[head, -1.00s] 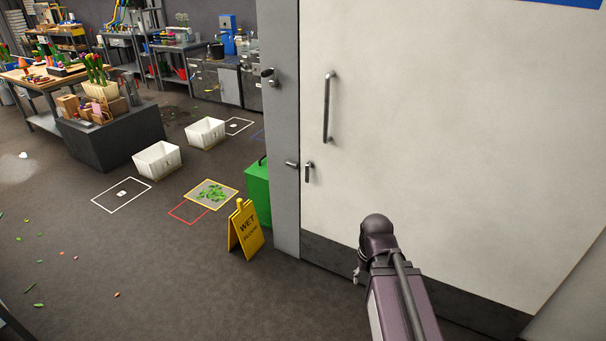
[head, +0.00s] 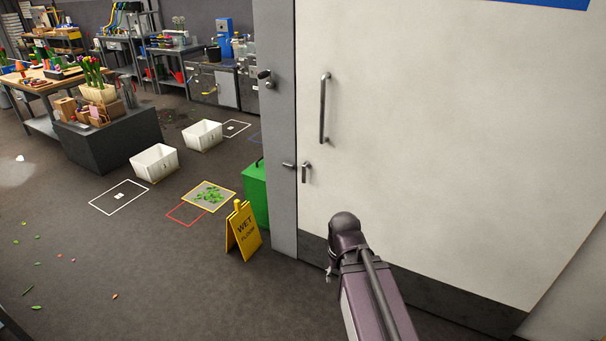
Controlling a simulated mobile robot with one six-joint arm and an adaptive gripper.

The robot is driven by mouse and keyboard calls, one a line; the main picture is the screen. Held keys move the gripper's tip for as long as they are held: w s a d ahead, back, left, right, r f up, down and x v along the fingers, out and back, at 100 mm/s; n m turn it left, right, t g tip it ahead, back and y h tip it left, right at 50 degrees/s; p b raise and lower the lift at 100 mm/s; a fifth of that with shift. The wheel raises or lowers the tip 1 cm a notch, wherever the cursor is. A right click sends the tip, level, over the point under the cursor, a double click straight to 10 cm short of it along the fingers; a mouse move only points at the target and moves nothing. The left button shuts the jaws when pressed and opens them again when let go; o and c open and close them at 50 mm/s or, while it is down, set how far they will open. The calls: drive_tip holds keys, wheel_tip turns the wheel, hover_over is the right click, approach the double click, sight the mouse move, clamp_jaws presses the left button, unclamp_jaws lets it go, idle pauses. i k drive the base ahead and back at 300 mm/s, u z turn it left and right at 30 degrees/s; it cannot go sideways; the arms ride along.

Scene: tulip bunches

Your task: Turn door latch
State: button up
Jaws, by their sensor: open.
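The large pale door (head: 430,130) fills the right of the head view and looks closed against its grey frame. A small metal latch (head: 306,173) sits near the door's left edge, its lever hanging down. A long vertical pull handle (head: 323,108) is higher on the door. My gripper (head: 328,273) is below the latch and clear of it, in front of the dark kick strip. Only a small part of it shows past my wrist; it is open, with nothing seen in it.
A yellow wet floor sign (head: 243,232) and a green bin (head: 256,192) stand left of the door frame. White crates (head: 154,163) and a tray of leaves (head: 208,196) are farther left on the floor. The floor before the sign is mostly clear, with scattered petals.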

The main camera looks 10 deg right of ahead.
sight(307, 164)
drive_tip(key=z, duration=0.05)
drive_tip(key=i, duration=1)
drive_tip(key=u, duration=0.05)
